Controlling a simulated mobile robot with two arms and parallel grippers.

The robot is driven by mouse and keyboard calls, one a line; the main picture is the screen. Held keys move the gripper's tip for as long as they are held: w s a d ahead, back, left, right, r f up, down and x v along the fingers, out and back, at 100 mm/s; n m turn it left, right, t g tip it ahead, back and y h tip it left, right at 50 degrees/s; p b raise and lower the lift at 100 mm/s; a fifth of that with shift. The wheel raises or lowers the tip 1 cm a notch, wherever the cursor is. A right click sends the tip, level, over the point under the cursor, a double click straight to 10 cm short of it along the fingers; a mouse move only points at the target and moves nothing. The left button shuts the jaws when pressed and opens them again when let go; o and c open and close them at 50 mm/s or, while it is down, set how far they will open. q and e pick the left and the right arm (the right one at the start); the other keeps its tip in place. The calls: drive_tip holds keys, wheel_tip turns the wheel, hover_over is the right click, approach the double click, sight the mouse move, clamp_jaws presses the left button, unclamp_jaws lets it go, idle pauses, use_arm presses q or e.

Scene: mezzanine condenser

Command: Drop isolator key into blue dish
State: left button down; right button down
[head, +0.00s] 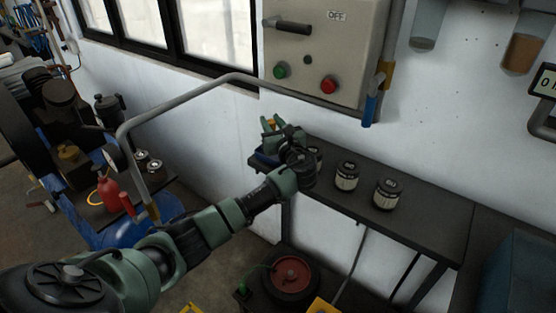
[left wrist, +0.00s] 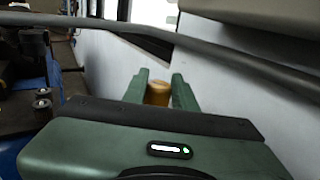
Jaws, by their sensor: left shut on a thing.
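My left gripper (head: 270,124) is at the far left end of the dark shelf, with its green fingers pointing away from me. It is shut on the isolator key, a small brass-orange piece (head: 271,122). In the left wrist view the key (left wrist: 157,92) shows between the two fingertips (left wrist: 158,90). The blue dish (head: 264,157) sits on the left end of the shelf, just below the gripper in the head view and partly hidden by it. I cannot tell the height of the key over the dish. My right gripper is in neither view.
Dark jars (head: 347,176) with pale labels stand on the shelf (head: 430,222), one partly behind my wrist. A grey pipe (head: 180,98) runs above and left of my arm. A grey switch box (head: 325,50) hangs on the wall. The shelf's right part is clear.

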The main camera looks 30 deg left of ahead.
use_arm(q)
drive_tip(key=c, duration=1)
unclamp_jaws()
drive_tip(key=shift+c, duration=0.2)
drive_tip(key=shift+f, duration=0.1)
drive_tip(key=v, duration=0.7)
drive_tip(key=shift+s+d, duration=0.3)
